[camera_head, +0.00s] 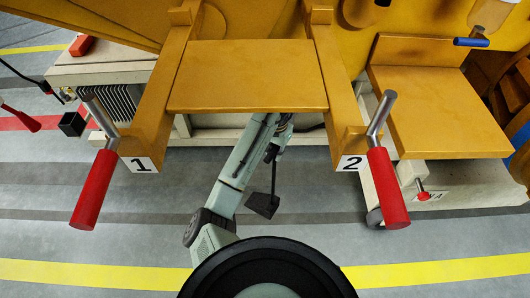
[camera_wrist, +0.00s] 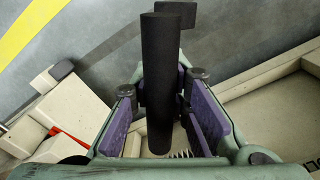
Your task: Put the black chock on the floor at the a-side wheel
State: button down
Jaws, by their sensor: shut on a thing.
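The black chock (camera_head: 263,203) hangs from a thin dark rod below my gripper in the head view, apparently above the floor. In the wrist view a thick dark handle (camera_wrist: 160,60) stands between the purple pads of my gripper (camera_wrist: 160,95), which is shut on it. The chock's dark block (camera_wrist: 176,13) shows past the handle's far end. A similar dark part (camera_wrist: 62,70) shows at a carrier corner in the wrist view. I cannot read its side mark.
A yellow frame with a flat plate (camera_head: 247,75) and red handles marked 1 (camera_head: 93,190) and 2 (camera_head: 387,190) overhangs my arm. Another black block (camera_head: 72,123) is at the left, by a grey ribbed unit (camera_head: 105,95). Grey floor (camera_head: 110,225) in front is clear.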

jog(key=s+d+f+m, duration=0.2)
jog(key=d+m, duration=0.4)
jog(key=m, duration=0.4)
jog(key=s+d+f+m+b, duration=0.1)
jog(key=s+d+f+m, duration=0.1)
jog(key=d+m, duration=0.5)
jog(key=s+d+f+m+b, duration=0.1)
jog(key=s+d+f+m, duration=0.2)
jog(key=d+m, duration=0.4)
jog(key=shift+f+m, duration=0.25)
jog(key=shift+m, duration=2.65)
jog(key=shift+d, duration=0.1)
jog(key=w+d+f+b, duration=0.1)
jog(key=w+d, duration=0.2)
jog(key=d, duration=0.9)
jog(key=shift+w+f, duration=0.2)
jog(key=shift+w, duration=0.1)
